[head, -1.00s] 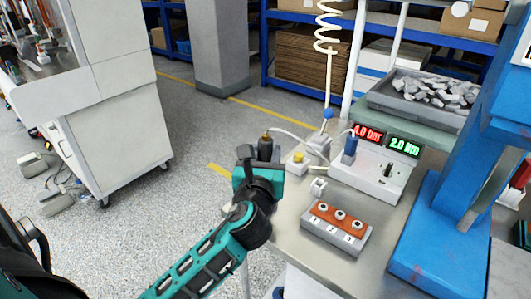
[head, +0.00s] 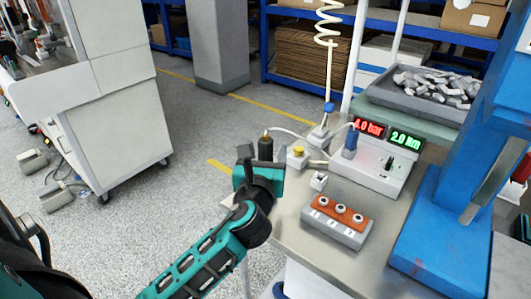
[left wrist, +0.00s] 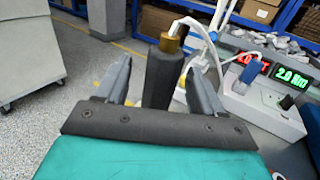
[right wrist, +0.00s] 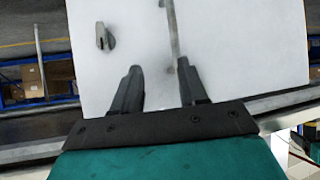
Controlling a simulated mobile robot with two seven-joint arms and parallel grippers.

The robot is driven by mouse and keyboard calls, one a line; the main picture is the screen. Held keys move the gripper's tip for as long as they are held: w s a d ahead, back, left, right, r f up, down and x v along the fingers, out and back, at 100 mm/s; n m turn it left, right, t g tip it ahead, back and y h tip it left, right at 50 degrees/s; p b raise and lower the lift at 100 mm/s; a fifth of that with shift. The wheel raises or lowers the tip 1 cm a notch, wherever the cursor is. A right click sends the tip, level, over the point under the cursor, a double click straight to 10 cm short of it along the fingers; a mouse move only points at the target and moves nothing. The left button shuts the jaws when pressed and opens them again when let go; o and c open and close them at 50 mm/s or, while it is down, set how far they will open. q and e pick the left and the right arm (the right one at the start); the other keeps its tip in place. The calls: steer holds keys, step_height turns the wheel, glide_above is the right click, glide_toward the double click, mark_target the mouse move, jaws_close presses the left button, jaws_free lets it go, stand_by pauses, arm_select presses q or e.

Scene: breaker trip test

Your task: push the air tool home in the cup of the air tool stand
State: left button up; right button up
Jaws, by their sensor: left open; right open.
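The air tool appears to be the dark upright cylinder with a brass top (head: 265,148) and a white hose, at the left edge of the bench. It also shows in the left wrist view (left wrist: 161,78), framed between the fingertips. My left gripper (head: 257,170) is open at the tool, a finger to each side; I cannot tell whether they touch it. The gripper hides the tool's lower part, so the stand and its cup do not show clearly. My right gripper (right wrist: 157,85) is open and empty, facing a white panel (right wrist: 235,45), outside the head view.
A block with a yellow button (head: 298,156) stands just right of the tool. Behind it is a display console (head: 375,172) with a blue plug (head: 350,143). A numbered block (head: 337,222) lies in front. A blue press frame (head: 430,240) stands at right.

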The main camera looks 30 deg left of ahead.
arm_select(q)
steer(key=v, duration=1.3)
steer(key=shift+b, duration=0.3)
arm_select(e)
steer(key=shift+f, duration=0.3)
